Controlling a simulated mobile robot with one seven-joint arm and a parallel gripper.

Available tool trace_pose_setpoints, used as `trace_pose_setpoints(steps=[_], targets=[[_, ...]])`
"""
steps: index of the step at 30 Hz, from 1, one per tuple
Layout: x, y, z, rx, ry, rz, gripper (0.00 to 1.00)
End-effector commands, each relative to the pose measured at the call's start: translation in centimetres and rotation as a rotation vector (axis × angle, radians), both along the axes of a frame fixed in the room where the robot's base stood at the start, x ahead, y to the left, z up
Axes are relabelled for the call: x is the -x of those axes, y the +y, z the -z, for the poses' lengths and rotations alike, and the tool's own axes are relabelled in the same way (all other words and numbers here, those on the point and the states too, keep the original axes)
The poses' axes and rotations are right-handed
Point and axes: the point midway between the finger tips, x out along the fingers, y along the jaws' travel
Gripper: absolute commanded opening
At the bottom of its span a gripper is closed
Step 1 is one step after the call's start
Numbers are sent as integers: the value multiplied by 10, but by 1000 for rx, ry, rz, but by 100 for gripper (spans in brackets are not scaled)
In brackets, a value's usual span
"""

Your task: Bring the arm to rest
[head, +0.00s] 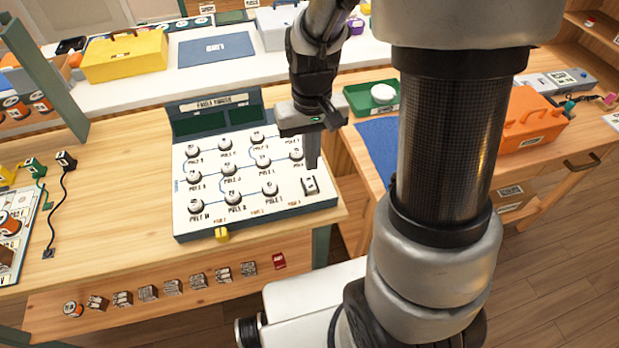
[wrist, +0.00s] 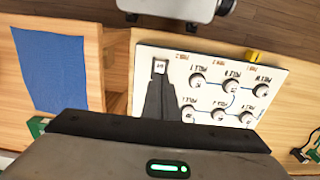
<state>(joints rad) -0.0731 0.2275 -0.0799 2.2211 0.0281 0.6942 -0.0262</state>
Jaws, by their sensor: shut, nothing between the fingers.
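My gripper (head: 313,165) is shut and empty. In the head view it points down over the right side of the white dial panel (head: 240,209), close above a small white switch (head: 310,184) at the panel's right corner. I cannot tell whether the fingertips touch the panel. In the wrist view the dark fingers (wrist: 160,85) reach toward the same switch (wrist: 159,67), and the panel (wrist: 270,70) spreads to the right with several round knobs. My arm comes down from the top of the head view.
A blue mat (head: 376,150) and a green tray (head: 372,98) with a white round item lie right of the panel. An orange case (head: 520,122) stands farther right. A yellow box (head: 124,56) is at the back left. Bare wood (head: 110,190) lies left of the panel.

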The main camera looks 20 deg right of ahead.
Motion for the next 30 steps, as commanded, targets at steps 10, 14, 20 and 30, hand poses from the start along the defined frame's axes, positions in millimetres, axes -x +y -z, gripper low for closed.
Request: trace_pose_setpoints(steps=[10,14,20,30], targets=[[0,0,-2,0,-3,0,0],[2,1,-32,-6,-40,0,0],[27,2,-139,-19,-186,0,0],[97,1,-271,-8,-432,-2,0]])
